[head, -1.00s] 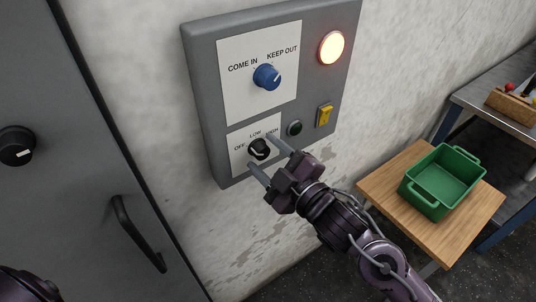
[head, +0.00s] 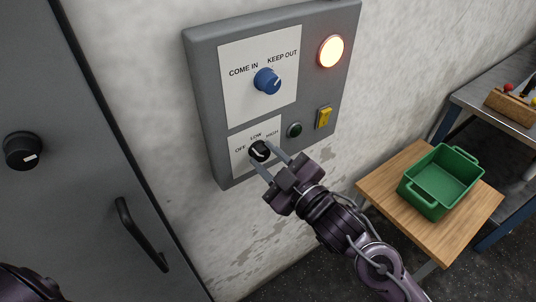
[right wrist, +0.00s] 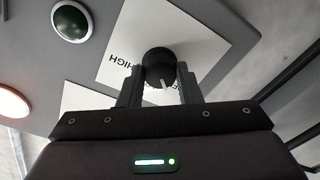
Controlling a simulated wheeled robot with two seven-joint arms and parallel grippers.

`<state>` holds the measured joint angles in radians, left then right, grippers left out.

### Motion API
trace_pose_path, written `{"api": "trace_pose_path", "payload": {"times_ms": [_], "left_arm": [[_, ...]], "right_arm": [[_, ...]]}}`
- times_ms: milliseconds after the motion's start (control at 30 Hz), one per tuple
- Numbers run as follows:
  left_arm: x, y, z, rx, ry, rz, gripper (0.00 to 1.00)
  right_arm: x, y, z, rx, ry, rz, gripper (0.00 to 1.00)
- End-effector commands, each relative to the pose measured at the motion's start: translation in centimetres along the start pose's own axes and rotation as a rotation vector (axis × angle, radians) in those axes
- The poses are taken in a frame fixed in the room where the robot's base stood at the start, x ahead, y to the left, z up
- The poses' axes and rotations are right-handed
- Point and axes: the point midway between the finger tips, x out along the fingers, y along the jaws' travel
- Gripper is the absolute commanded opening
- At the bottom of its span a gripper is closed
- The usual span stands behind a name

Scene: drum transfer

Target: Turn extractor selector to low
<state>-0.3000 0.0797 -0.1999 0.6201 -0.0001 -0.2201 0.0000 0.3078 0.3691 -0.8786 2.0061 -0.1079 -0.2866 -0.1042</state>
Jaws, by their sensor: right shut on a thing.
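The extractor selector (head: 261,150) is a black knob on a white plate marked OFF, LOW and HIGH, low on the grey wall panel. My right gripper (head: 262,156) has one finger on each side of it and is shut on it. The right wrist view shows the knob (right wrist: 158,62) between the two fingers (right wrist: 160,84), with a white pointer line on its face. The fingers partly cover the knob in the head view, and I cannot tell its exact setting there. My left gripper is out of view.
Above the selector is a blue COME IN / KEEP OUT knob (head: 267,82). A lit lamp (head: 331,51), a yellow switch (head: 324,117) and a dark green button (head: 294,130) are to its right. A green crate (head: 430,205) stands on a wooden table (head: 392,185). A grey door (head: 70,120) is at left.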

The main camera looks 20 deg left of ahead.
Motion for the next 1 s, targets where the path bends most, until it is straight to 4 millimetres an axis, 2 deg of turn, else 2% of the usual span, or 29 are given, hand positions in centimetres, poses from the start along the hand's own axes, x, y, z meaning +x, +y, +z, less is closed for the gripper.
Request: {"api": "trace_pose_path", "payload": {"times_ms": [600,1000], "left_arm": [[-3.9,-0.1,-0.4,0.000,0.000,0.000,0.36],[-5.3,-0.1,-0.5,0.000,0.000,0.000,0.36]], "right_arm": [[0.0,0.0,-0.1,0.565,0.018,0.022,0.08],[0.0,-0.1,0.1,0.784,0.026,0.031,0.08]]}}
